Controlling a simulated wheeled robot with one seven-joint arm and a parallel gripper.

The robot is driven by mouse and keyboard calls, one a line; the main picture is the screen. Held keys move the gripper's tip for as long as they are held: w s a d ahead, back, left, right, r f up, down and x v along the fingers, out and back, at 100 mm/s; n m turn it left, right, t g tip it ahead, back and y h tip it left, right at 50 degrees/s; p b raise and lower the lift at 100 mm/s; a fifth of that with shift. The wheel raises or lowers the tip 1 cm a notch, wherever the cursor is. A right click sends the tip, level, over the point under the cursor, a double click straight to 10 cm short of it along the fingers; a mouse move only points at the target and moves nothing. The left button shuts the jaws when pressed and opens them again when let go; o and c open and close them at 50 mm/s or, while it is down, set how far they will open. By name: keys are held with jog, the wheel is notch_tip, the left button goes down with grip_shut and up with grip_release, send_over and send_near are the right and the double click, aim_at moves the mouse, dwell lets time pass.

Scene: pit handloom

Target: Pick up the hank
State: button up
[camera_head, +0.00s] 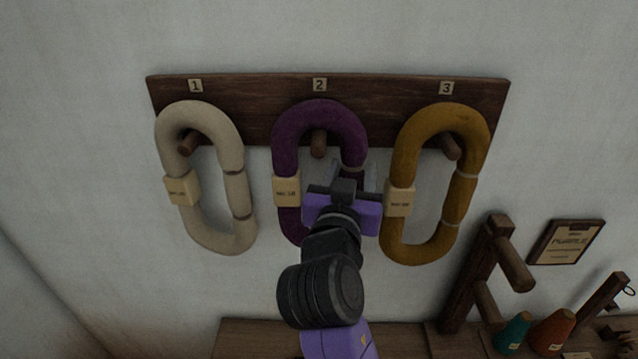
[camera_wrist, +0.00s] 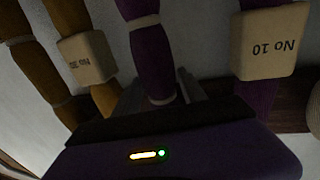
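Three hanks hang on the pegs of a dark wooden board. The cream hank (camera_head: 232,190) is under 1, the purple hank (camera_head: 290,135) under 2, and the mustard hank (camera_head: 408,150) under 3. Each has a pale tag; the purple one's tag (camera_wrist: 270,40) reads No 10 in the wrist view. My gripper (camera_head: 353,175) is at the purple hank's right limb, its fingers on either side of it. In the wrist view the limb (camera_wrist: 150,60) runs between the grey fingers (camera_wrist: 160,95), which look open with small gaps. My wrist hides the hank's lower right part.
The board (camera_head: 255,105) is fixed to a pale wall. The mustard hank is close to the right of my gripper.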

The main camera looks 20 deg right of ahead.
grip_shut()
jog(key=shift+r, duration=0.15)
